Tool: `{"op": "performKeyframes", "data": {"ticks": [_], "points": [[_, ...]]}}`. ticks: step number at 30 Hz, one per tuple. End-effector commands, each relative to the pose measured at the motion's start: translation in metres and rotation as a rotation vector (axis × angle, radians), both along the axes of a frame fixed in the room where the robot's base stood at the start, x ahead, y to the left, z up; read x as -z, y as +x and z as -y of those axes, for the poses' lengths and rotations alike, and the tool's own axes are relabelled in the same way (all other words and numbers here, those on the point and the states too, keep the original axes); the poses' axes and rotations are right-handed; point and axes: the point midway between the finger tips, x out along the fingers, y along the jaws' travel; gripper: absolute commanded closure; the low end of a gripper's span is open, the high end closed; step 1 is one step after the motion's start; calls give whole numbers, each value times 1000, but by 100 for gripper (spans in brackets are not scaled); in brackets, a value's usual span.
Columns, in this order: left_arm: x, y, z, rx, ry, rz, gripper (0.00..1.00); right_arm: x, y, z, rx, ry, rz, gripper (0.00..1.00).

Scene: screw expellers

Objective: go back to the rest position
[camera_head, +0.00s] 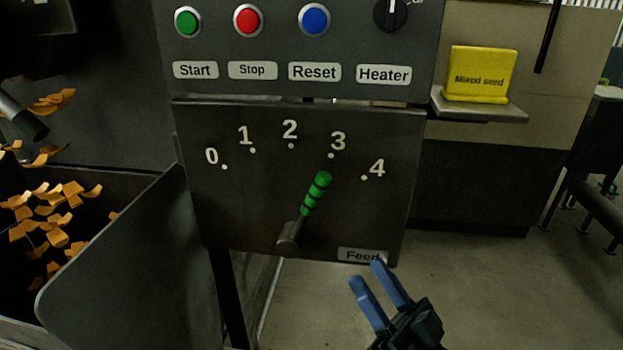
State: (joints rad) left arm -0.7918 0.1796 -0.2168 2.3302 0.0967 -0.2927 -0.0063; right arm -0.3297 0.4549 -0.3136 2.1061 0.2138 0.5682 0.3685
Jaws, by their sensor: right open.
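My right gripper (374,289) is at the lower right of the head view. Its two blue fingers stand apart with nothing between them, pointing up and left. It is just below the Feed label (362,255) and apart from the lever. The feed lever (317,193) has a green banded grip and leans up and to the right, toward the dot under 3. The dial panel (220,215) is marked 0 to 4. My left gripper does not show.
Above are the green Start (188,21), red Stop (248,19) and blue Reset (314,19) buttons and the black Heater knob (391,12). A yellow Mixed seed block (480,75) sits on a shelf (478,105). Orange flakes lie in a bin at left. Floor at lower right is clear.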

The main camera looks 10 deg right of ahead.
Motion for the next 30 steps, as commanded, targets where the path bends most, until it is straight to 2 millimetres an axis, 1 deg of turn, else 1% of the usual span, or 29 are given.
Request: {"op": "performKeyframes", "data": {"ticks": [2, 4, 8, 9, 12, 14, 18, 19, 20, 30], "points": [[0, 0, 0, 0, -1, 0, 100, 11, -1, -3, 24, -22, -53, 59], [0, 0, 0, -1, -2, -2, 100, 28, -4, -6, 64, -67, -140, 59], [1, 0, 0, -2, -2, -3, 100, 72, -16, -11, 145, -196, -353, 59], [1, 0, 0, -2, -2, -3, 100, 85, -22, -12, 165, -238, -417, 59], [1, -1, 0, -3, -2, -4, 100, 115, -37, -11, 199, -336, -563, 59], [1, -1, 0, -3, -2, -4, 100, 131, -48, -10, 211, -393, -644, 59], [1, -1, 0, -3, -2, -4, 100, 164, -77, -6, 225, -517, -827, 59], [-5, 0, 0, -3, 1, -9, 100, 161, -79, -5, 225, -534, -844, 59], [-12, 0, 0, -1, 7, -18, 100, 152, -77, -6, 224, -540, -841, 59], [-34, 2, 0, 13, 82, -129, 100, 129, -74, -6, 213, -630, -934, 59]]}}
